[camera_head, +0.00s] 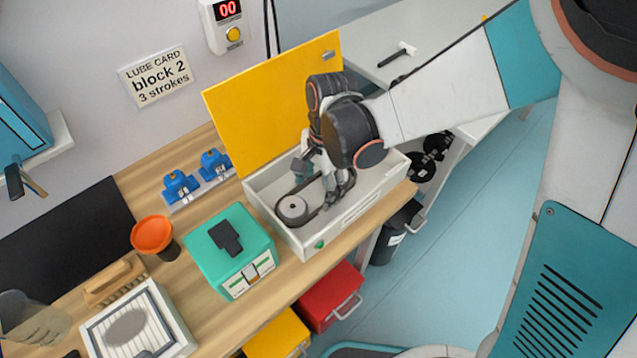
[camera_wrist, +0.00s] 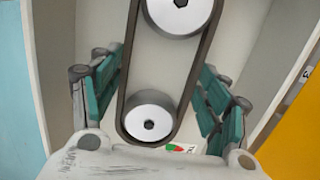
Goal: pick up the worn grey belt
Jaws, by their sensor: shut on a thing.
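The worn grey belt (camera_head: 314,213) is a dark loop inside the open white machine box (camera_head: 367,207) on the bench. In the wrist view the belt (camera_wrist: 126,62) runs around two pale pulleys, an upper one (camera_wrist: 180,8) and a lower one (camera_wrist: 149,118). My gripper (camera_head: 326,187) reaches down into the box from above. In the wrist view its green-padded fingers (camera_wrist: 160,72) stand on either side of the belt, and it is shut on the belt. Contact at the pads is hard to make out. My wrist hides part of the box in the head view.
The box's yellow lid (camera_head: 262,105) stands open behind my gripper. Red (camera_head: 329,294) and yellow (camera_head: 277,336) drawers are below the bench front. Floor at right is clear.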

